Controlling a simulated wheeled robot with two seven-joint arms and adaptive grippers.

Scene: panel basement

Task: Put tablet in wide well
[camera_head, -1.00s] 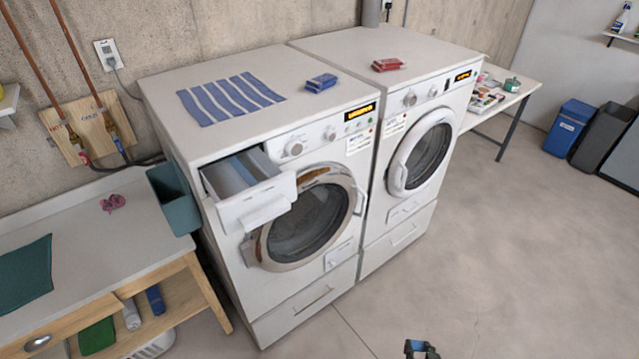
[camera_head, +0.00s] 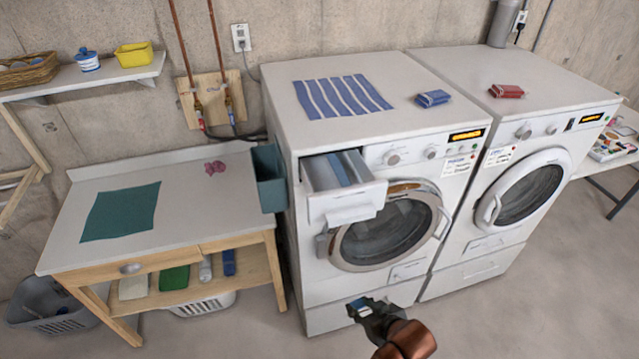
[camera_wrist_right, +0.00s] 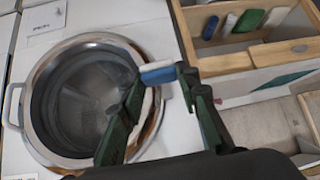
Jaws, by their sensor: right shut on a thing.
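A small white-and-blue tablet (camera_wrist_right: 158,72) is pinched between the fingertips of my right gripper (camera_wrist_right: 150,82) in the wrist view. In the head view, my right gripper (camera_head: 362,308) is low in front of the left washing machine, below and to the right of its drawer, and the tablet shows only as a small pale-blue patch. The detergent drawer (camera_head: 345,203) is pulled out at the machine's upper left. Its inside shows pale walls and a blue part; I cannot clearly tell the wide well from the others. My left gripper is not in view.
The round washer door (camera_head: 385,235) is shut beside the drawer. A teal bin (camera_head: 268,178) stands close to the drawer's left. A blue pack (camera_head: 432,98) and a striped cloth (camera_head: 342,95) lie on top. A wooden bench (camera_head: 190,205) stands left. Floor in front is clear.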

